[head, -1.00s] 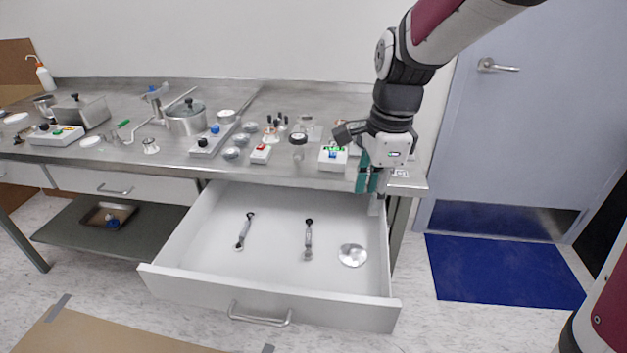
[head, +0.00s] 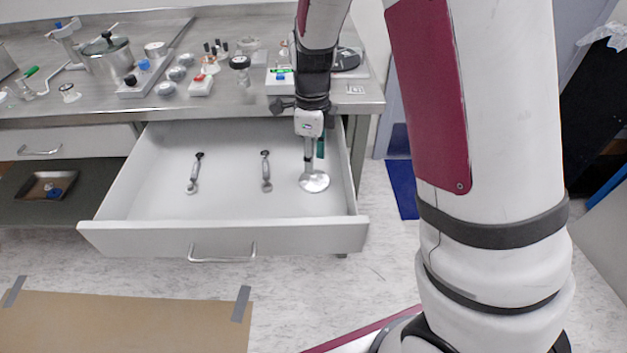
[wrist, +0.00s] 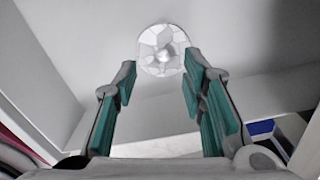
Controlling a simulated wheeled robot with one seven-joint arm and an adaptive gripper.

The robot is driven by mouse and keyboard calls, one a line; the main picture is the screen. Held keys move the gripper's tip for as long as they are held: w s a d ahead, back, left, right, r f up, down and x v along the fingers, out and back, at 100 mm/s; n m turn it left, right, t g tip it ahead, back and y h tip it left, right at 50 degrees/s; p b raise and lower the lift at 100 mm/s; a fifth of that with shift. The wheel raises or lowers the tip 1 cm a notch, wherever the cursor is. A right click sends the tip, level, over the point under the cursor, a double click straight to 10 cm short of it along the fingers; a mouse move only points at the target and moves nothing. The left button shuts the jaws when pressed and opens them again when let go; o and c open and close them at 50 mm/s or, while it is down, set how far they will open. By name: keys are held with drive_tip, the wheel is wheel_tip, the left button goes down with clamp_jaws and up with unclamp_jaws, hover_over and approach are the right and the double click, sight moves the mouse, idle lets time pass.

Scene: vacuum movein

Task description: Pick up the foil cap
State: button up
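The foil cap (head: 314,182) is a shiny silver disc lying on the floor of the open drawer, near its right side. In the wrist view the foil cap (wrist: 161,50) shows as a round, faceted piece with a bright raised centre, ahead of the fingertips. My gripper (head: 313,160) hangs down into the drawer just above and behind the cap. In the wrist view my gripper (wrist: 158,70) has its two teal-padded fingers spread wide, with nothing between them. I cannot tell the exact height left between fingertips and cap.
The open drawer (head: 222,236) has a raised front and side walls; its right wall (head: 350,185) is close to my gripper. Two handled tools (head: 195,173) and (head: 266,171) lie to the left. The bench top (head: 230,108) above holds several lab items.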

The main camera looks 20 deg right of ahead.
sight(314, 179)
drive_tip(key=shift+w+d+f+b, duration=0.15)
drive_tip(key=shift+f+b, duration=0.3)
drive_tip(key=shift+f, duration=0.9)
drive_tip(key=shift+s+d+f+b, duration=0.15)
drive_tip(key=shift+f+b, duration=0.3)
drive_tip(key=shift+f, duration=0.9)
drive_tip(key=shift+w+r, duration=0.1)
drive_tip(key=c, duration=0.9)
